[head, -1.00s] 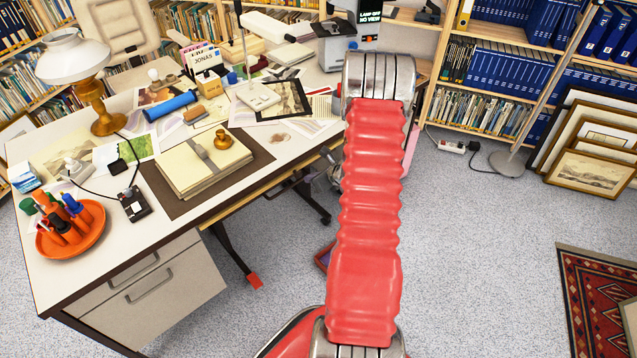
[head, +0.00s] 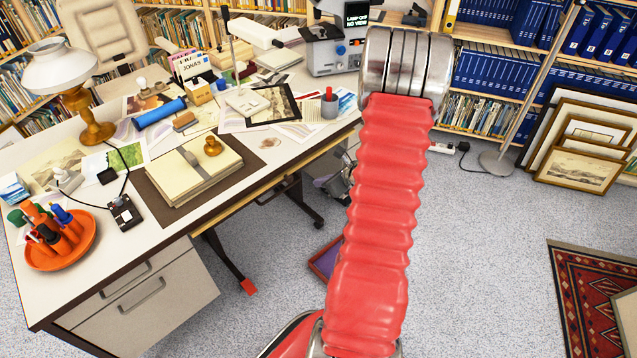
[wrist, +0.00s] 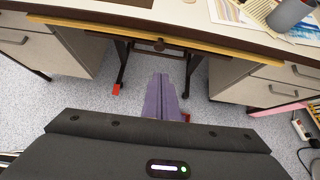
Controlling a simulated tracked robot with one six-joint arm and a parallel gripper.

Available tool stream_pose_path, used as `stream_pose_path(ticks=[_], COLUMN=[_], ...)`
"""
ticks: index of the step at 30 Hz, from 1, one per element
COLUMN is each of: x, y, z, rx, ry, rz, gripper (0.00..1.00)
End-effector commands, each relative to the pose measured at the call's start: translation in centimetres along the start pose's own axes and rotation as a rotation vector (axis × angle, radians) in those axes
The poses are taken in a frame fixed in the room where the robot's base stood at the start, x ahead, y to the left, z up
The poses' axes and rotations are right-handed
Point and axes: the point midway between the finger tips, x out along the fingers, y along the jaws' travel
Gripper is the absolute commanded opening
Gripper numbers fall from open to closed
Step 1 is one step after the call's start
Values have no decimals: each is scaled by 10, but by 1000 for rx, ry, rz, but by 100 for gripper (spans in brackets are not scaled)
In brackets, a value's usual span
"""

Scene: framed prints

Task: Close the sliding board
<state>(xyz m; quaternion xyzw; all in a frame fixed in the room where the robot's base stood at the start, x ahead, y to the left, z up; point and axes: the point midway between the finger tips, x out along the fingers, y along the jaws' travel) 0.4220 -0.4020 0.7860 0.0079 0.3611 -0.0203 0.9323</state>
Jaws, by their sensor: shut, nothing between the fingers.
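The sliding board (wrist: 95,28) is a long yellow wooden strip with a dark round knob (wrist: 158,44) near its middle. It runs under the front edge of the desk top (wrist: 200,22) and juts out a little. In the head view the board (head: 262,186) is a thin tan strip under the desk's front edge, partly hidden by my arm. My gripper (wrist: 160,78) has purplish fingers shut together and empty. They point toward the board, with the tips below the knob in the wrist view. I cannot tell whether they touch it. In the head view my red arm hides most of the gripper.
Drawer units stand under the desk, at left (wrist: 40,45) and right (wrist: 262,82), with open leg room between. A red-rimmed purple tray (head: 326,260) lies on the floor beside my arm. Papers, a lamp (head: 85,100) and a pen cup (head: 329,104) stand on the desk.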

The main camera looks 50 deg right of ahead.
Motion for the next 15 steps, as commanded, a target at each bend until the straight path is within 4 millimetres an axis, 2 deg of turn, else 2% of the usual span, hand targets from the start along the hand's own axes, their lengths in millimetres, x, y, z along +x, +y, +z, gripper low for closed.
stream_pose_path(ticks=[5,9,11,15], x=[0,0,2,12], y=[0,-1,-1,2], z=[0,-3,-10,-38], rx=[0,6,16,59], ry=[0,2,8,33], rz=[1,-1,2,18], gripper=[0,9,13,23])
